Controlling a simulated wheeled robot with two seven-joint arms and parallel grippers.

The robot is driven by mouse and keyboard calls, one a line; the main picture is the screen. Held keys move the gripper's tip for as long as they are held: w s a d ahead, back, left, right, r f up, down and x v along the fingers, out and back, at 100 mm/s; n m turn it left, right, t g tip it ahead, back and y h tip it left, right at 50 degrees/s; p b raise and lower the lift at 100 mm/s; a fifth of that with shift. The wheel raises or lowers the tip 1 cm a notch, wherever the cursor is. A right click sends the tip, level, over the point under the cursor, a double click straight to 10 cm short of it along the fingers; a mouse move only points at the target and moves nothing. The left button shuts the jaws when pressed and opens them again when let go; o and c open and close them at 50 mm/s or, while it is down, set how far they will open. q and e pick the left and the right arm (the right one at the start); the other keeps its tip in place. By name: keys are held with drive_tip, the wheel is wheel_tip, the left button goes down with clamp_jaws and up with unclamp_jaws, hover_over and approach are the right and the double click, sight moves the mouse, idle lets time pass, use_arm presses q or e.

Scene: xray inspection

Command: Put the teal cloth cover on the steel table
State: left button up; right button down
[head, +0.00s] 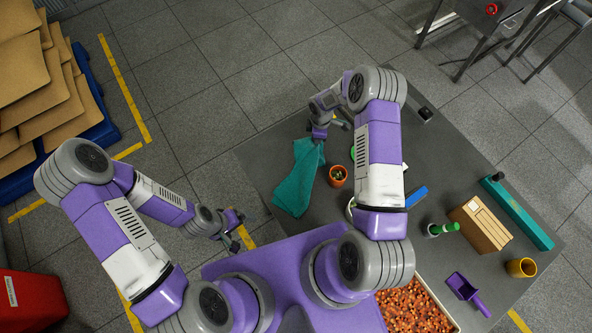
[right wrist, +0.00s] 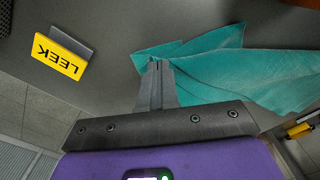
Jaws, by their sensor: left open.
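The teal cloth cover (head: 297,185) is crumpled at the left edge of the grey steel table (head: 445,175) in the head view. My right gripper (head: 318,138) is at the cloth's far end, above the table. In the right wrist view, the closed fingers of the right gripper (right wrist: 158,66) pinch the near edge of the teal cloth (right wrist: 225,68), and folds spread out to the right. I cannot tell how much of the cloth rests on the table. My left gripper (head: 236,230) is open and empty, left of the table.
An orange-brown pot (head: 337,175) stands just right of the cloth. A cardboard box (head: 482,225), a teal bar (head: 515,212), a yellow cup (head: 521,267) and a purple scoop (head: 467,292) are at the right.

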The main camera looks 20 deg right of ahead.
drive_tip(key=shift+r, duration=0.1)
wheel_tip(320, 180, up, 9)
drive_tip(key=p, duration=0.4)
drive_tip(key=shift+w, duration=0.1)
